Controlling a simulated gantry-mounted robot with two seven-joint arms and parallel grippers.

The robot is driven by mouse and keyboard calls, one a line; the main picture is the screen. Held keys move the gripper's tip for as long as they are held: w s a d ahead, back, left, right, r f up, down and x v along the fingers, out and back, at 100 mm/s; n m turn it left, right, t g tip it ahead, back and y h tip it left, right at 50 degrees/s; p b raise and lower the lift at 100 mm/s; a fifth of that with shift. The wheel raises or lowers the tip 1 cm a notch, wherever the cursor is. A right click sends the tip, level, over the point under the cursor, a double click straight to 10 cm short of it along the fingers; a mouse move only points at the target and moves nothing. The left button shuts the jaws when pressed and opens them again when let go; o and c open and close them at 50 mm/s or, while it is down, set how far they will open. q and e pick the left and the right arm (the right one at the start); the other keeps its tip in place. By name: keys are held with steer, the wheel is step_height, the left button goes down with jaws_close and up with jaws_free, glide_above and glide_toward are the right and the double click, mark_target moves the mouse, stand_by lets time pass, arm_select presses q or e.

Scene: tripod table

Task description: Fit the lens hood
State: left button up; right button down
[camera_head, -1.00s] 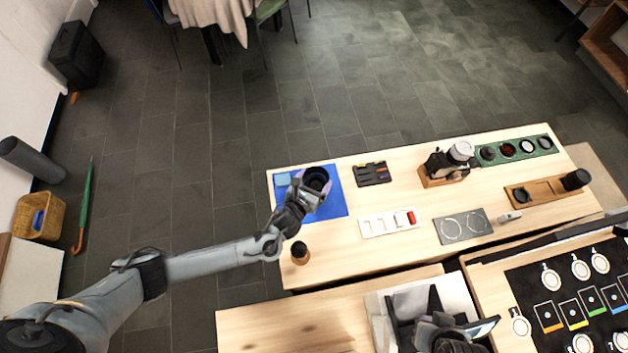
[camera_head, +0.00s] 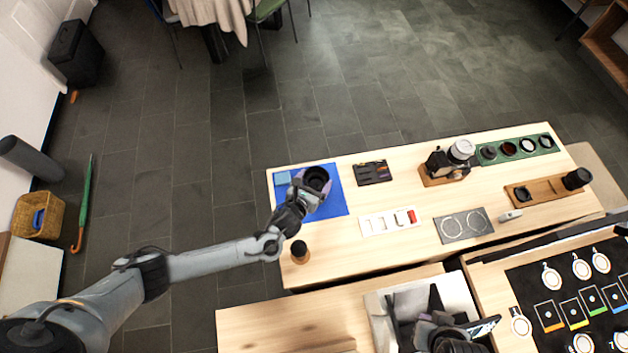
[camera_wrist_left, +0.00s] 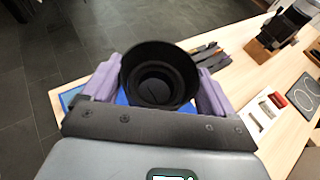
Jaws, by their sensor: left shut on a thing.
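A round black hood-like ring (camera_wrist_left: 160,75) fills the middle of the left wrist view, its wide opening facing up. A smaller dark disc shows deep inside it. The purple fingers of my left gripper (camera_wrist_left: 162,88) are shut on it from both sides. In the head view the ring (camera_head: 316,178) sits over the blue mat (camera_head: 334,206); I cannot tell whether it touches the mat. A black camera with a pale round top (camera_head: 461,150) stands on a wooden block (camera_head: 436,182), well to the right. My right gripper (camera_head: 440,325) is partly visible at the bottom edge; its jaws are unclear.
A black tool tray (camera_head: 373,172), a white tray (camera_head: 390,222), a grey two-ring plate (camera_head: 463,226) and a green holder (camera_head: 515,149) lie on the table. A wooden tray (camera_head: 548,190) bears a black cylinder (camera_head: 577,179). A small dark jar (camera_head: 300,252) stands near the front left.

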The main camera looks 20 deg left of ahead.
stand_by(0.3)
arm_select(q)
steer(key=o, duration=0.8)
steer(key=shift+r, duration=0.1)
steer(key=shift+r+p, duration=0.35)
steer(key=shift+p, duration=0.1)
step_height(320, 180, up, 6)
steer(key=p, duration=0.6)
steer(key=shift+r+p, duration=0.1)
steer(key=shift+p, duration=0.3)
